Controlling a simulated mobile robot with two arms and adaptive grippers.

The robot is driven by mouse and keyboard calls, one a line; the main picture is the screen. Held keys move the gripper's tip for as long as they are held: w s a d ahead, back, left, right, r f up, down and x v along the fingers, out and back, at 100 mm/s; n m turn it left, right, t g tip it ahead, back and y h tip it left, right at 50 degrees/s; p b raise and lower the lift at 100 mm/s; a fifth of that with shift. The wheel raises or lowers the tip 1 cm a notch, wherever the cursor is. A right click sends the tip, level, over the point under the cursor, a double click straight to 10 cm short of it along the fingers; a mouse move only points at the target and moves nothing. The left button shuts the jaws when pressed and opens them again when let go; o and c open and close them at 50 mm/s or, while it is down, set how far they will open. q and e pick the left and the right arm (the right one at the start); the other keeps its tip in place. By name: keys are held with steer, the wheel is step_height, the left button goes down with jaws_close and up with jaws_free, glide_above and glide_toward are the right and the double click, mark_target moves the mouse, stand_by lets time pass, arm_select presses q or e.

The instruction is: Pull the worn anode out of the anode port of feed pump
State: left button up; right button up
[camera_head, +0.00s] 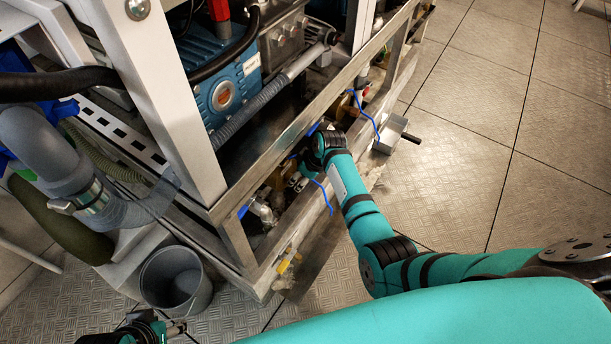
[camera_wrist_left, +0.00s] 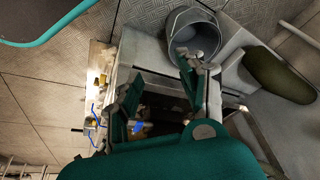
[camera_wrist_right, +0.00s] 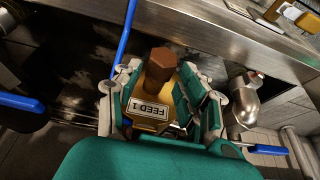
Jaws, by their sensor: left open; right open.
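In the right wrist view, a brass port body (camera_wrist_right: 148,108) carries a white label reading FEED 1. A brown hex-headed plug (camera_wrist_right: 161,64), which looks like the worn anode, stands up out of it. My right gripper (camera_wrist_right: 160,78) is open, with its fingers on either side of the plug and brass body. I cannot tell whether they touch it. In the head view my right gripper (camera_head: 318,148) reaches into the lower frame and hides the port. My left gripper (camera_head: 168,328) is at the bottom left, open and empty in the left wrist view (camera_wrist_left: 160,88).
A grey bucket (camera_head: 175,281) stands on the floor by the frame corner; it also shows in the left wrist view (camera_wrist_left: 194,34). Steel frame rails (camera_head: 300,122) run above the ports. Thin blue lines (camera_wrist_right: 125,42) pass close to my right gripper.

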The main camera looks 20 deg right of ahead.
steer(key=shift+b+x, duration=0.4)
steer(key=shift+x, duration=0.65)
arm_select(q)
steer(key=w+t, duration=0.1)
steer(key=w+d, duration=0.1)
steer(key=w, duration=0.1)
steer(key=w+r+t, duration=0.1)
steer(key=shift+w+d+t+h, duration=0.2)
steer(key=shift+w+t+h, duration=0.1)
arm_select(e)
jaws_close()
arm_select(q)
steer(key=shift+s, duration=0.1)
steer(key=shift+s+a+g+p, duration=0.75)
steer(key=shift+s+g+p, duration=0.65)
steer(key=shift+s, duration=1)
arm_select(e)
steer(key=shift+s+d, duration=1)
steer(key=shift+s, duration=0.15)
steer(key=shift+s+d+p, duration=0.35)
steer(key=shift+s+p, duration=0.1)
steer(key=shift+s, duration=0.1)
arm_select(q)
steer(key=shift+p+x, duration=0.55)
steer(key=shift+x, duration=2.2)
arm_select(e)
steer(key=shift+s+d, duration=0.45)
steer(key=shift+s, duration=0.1)
arm_select(q)
steer(key=shift+s, duration=0.1)
